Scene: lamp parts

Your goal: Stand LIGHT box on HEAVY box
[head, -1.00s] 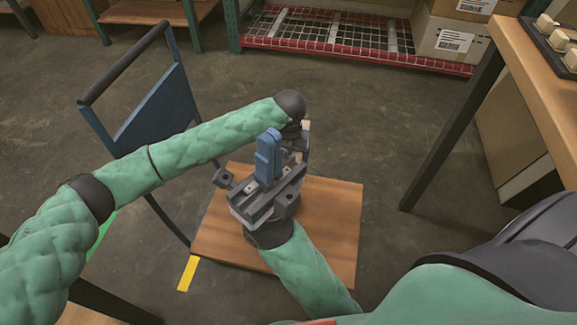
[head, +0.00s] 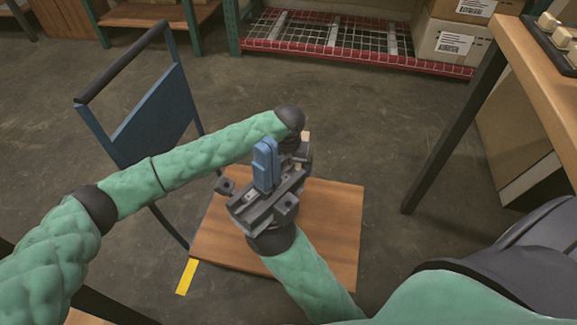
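No box that I can read as LIGHT or HEAVY shows. Cardboard boxes with white labels, one lower (head: 449,44) and one upper (head: 478,9), stand on the rack at the back right; their print is too small to read. My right gripper (head: 266,165), grey with upright blue parts, is above the wooden deck of a cart. I see no box in it, and its finger opening is unclear. My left gripper (head: 299,146) is mostly hidden behind the right one and the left arm's end.
The cart's wooden deck (head: 335,225) is bare where visible; its blue handle frame (head: 155,115) rises at left. A wooden table (head: 545,100) with a dark tray (head: 552,42) stands at right, a large box (head: 515,125) beneath it. A red-edged wire rack (head: 330,40) is behind. Middle floor is clear.

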